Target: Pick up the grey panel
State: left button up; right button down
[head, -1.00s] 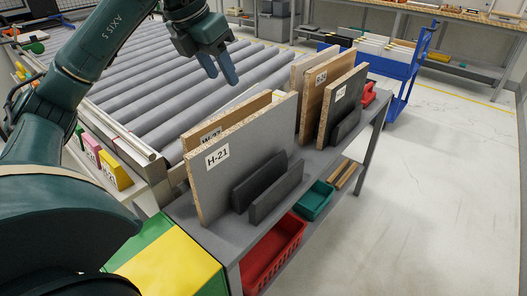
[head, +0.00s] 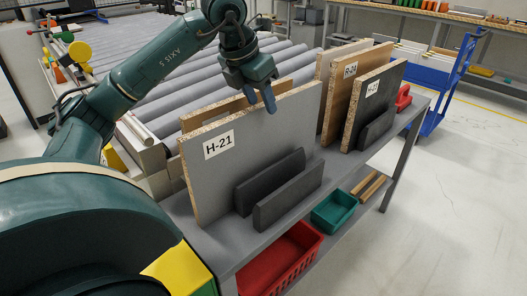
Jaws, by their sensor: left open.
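The grey panel (head: 240,155) labelled H-21 stands upright on the grey bench, a chipboard edge showing along its top and left side. Two dark grey blocks (head: 270,180) stand against its front face. My left gripper (head: 262,103) is open, pointing down at the panel's top edge, right of the label. One blue finger overlaps the front face in the picture; I cannot tell whether it touches. A wood-coloured panel (head: 200,118) shows behind it. My right gripper is not in view.
To the right stand a wooden panel (head: 340,90) labelled R-24 and a darker panel (head: 375,95). A red crate (head: 285,262) and a teal bin (head: 333,212) sit on the lower shelf. A roller conveyor (head: 185,75) lies behind the bench.

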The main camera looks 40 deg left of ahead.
aim_at(265, 116)
pick_arm(q)
jog(key=x, duration=0.5)
jog(key=shift+a+f+b, duration=0.1)
jog(key=shift+f+b, duration=0.15)
jog(key=shift+b, duration=0.05)
grip_shut()
dwell(1.0)
jog(key=shift+r, duration=0.25)
